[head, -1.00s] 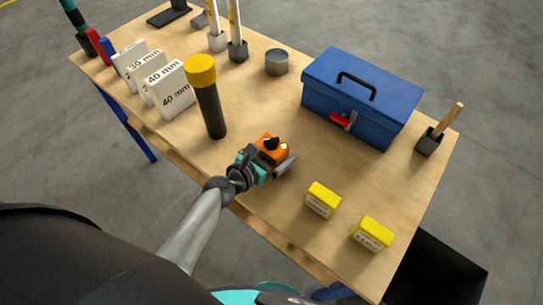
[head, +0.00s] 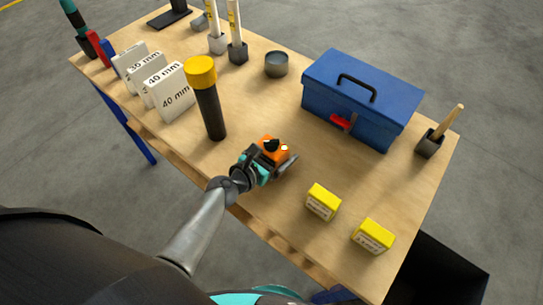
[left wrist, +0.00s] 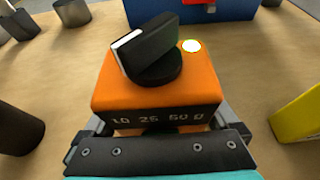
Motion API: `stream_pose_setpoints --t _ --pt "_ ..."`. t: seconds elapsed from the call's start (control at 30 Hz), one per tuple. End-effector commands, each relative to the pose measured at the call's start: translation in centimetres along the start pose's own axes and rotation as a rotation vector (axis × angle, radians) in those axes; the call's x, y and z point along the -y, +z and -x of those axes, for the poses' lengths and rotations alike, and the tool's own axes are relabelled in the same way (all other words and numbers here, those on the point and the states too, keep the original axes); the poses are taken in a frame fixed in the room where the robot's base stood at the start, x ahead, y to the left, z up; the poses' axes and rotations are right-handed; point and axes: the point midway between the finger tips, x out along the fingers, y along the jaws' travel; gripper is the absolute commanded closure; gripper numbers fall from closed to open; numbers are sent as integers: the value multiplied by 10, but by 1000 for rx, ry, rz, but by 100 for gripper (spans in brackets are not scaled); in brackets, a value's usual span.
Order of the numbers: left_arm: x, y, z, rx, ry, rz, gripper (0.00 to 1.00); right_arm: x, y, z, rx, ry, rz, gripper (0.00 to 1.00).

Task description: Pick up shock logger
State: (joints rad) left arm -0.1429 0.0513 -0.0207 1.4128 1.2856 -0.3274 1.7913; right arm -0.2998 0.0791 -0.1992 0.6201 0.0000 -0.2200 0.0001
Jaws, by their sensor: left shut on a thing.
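The shock logger is an orange box (head: 267,143) with a black knob and a white round button on top. It stands near the front edge of the table, right of the black cylinder with the yellow cap. In the left wrist view the logger (left wrist: 160,84) fills the middle, with "10 26 60 g" style markings on its dark front face. My left gripper (head: 271,158) is shut on the logger, one finger on each side. The finger contact is partly hidden by the logger and the gripper body. My right gripper is not in view.
A blue toolbox (head: 345,110) with a red latch stands behind right. Two yellow boxes (head: 323,201) (head: 373,236) lie to the right. The black cylinder with yellow cap (head: 207,100) stands close on the left. White labelled blocks (head: 174,92) stand farther left.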

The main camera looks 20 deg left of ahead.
Motion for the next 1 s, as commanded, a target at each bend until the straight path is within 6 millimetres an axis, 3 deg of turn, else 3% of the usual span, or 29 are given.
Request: stream_pose_setpoints --t 0.57,0.77,1.0 --pt "0 12 4 2 1 0 80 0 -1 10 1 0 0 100" --pt "-1 33 13 2 1 -1 80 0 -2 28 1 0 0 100" --pt "0 74 30 5 2 0 80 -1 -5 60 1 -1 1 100"
